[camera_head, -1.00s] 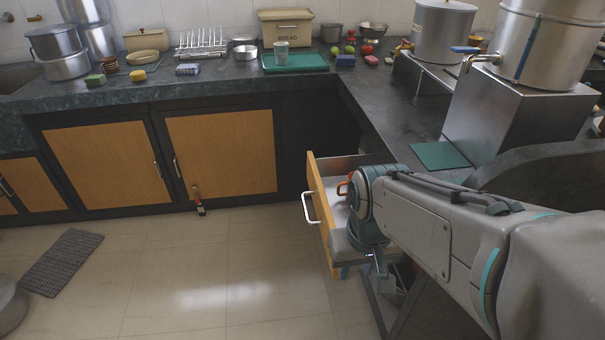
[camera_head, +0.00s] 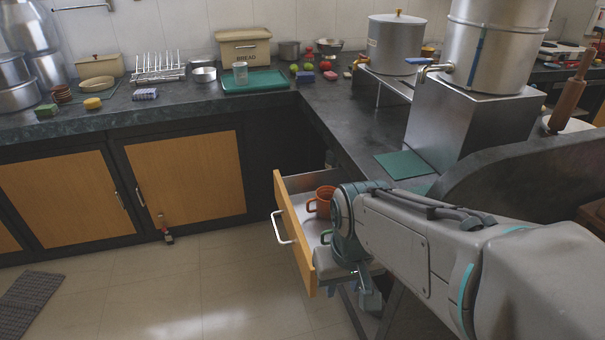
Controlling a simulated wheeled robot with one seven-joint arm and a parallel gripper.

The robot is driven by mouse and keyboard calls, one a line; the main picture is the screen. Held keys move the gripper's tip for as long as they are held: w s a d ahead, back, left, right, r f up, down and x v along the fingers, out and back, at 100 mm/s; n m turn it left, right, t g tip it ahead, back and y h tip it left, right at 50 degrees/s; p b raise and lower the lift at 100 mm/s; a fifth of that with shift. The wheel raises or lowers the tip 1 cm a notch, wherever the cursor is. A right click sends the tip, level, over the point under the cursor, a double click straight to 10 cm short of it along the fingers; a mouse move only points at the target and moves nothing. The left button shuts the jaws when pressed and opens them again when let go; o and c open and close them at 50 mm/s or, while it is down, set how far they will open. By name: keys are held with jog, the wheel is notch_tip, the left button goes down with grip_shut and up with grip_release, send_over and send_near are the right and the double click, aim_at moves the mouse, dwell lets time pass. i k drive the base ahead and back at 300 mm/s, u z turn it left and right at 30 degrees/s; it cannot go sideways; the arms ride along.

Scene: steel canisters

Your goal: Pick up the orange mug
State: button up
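The orange mug (camera_head: 322,202) stands in the open drawer (camera_head: 294,228), towards its back. Its handle points left, and my arm hides part of its right side. A green curved piece (camera_head: 326,237), perhaps another mug's handle, shows in the drawer in front of it. My gripper (camera_head: 352,288) points down at the front of the drawer, nearer the camera than the orange mug and apart from it. My arm covers much of the gripper, so its opening is unclear.
The drawer's wooden front with a metal handle (camera_head: 284,232) sticks out left of my gripper. The counter (camera_head: 345,135) runs above the drawer. A steel box (camera_head: 470,125) bears a large canister (camera_head: 495,45). A small bottle (camera_head: 166,230) stands on the open floor by the cabinets.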

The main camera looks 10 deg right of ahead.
aim_at(324, 194)
jog(key=u, duration=1.7)
jog(key=i, duration=1.4)
jog(key=z, duration=2.75)
jog(key=i, duration=0.5)
jog(key=z, duration=0.05)
